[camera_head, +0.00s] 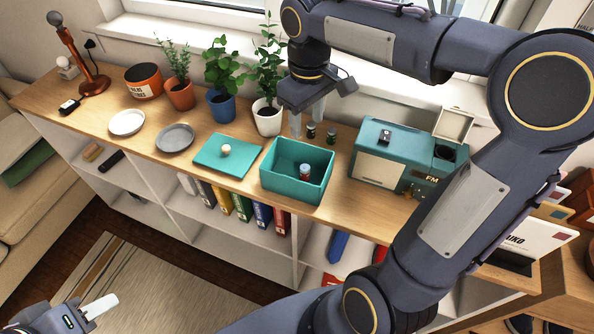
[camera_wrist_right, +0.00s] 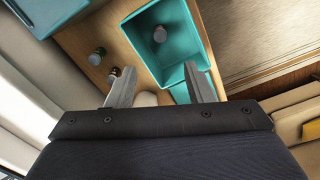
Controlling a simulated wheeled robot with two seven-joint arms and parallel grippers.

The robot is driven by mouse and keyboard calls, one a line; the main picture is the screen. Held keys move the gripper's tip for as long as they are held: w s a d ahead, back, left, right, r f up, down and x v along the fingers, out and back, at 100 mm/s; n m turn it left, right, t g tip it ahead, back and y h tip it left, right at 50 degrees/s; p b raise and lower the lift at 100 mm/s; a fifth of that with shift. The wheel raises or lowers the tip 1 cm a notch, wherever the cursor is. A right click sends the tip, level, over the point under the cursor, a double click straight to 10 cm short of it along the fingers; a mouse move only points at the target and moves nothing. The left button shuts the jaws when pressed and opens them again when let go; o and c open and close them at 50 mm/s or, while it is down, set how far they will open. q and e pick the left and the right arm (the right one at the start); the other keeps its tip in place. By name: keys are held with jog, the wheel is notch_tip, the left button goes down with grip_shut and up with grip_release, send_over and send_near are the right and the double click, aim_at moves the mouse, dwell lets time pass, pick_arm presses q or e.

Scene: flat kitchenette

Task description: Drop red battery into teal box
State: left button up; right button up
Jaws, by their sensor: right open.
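The teal box (camera_head: 288,185) stands open on the counter. A small cylindrical battery (camera_head: 305,171) with a pale top and what looks like a reddish band stands inside it; it also shows in the right wrist view (camera_wrist_right: 160,34), where its colour is unclear. My right gripper (camera_head: 308,118) is open and empty, above the counter at the box's back edge. My left gripper (camera_head: 98,307) is low at the bottom left, far from the box, with only one finger clearly visible.
A teal lid (camera_head: 210,160) with a small pale ball on it lies left of the box. A teal radio-like appliance (camera_head: 392,160) stands to its right. Potted plants (camera_head: 268,115) line the window side. Plates (camera_head: 127,122) lie further left. Binders fill the shelf below.

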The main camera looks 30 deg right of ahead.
notch_tip(320, 180, up, 5)
dwell(0.3)
jog(key=s+a+f+m+t+y, duration=0.2)
jog(key=s+f, duration=0.2)
jog(key=s, duration=0.4)
jog(key=s+a+f+m+t+y, duration=0.1)
jog(key=s+a+f+m+t, duration=0.1)
jog(key=s+f, duration=0.3)
jog(key=s+m+t, duration=0.1)
jog(key=s, duration=0.3)
jog(key=shift+f+t+y, duration=0.25)
jog(key=shift+t+y, duration=0.05)
jog(key=shift+y, duration=0.1)
